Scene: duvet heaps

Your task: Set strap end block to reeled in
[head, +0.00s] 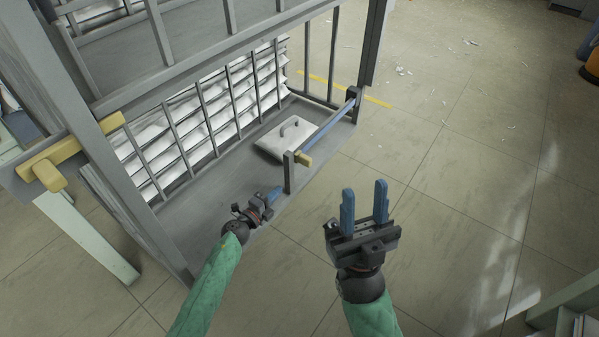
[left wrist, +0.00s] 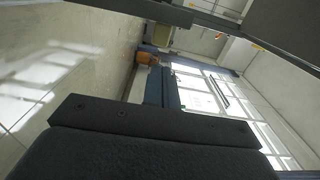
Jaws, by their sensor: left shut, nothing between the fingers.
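The yellow strap end block (head: 304,159) sits at the near short post, at the near end of a blue strap (head: 328,128). The strap runs straight from there to a dark housing on the far post (head: 353,96). My left gripper (head: 275,194) is shut and empty, just left of the near post and apart from the block. Its blue fingers (left wrist: 162,88) show together in the left wrist view, where I cannot make out the block for certain. My right gripper (head: 365,204) is open and empty over the floor, right of and nearer than the block.
A grey rack with a barred front (head: 215,108) holds stacked white sheets. A pale pad with a handle (head: 289,138) lies on its grey ledge behind the strap. A yellow bar (head: 75,147) is on the left upright.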

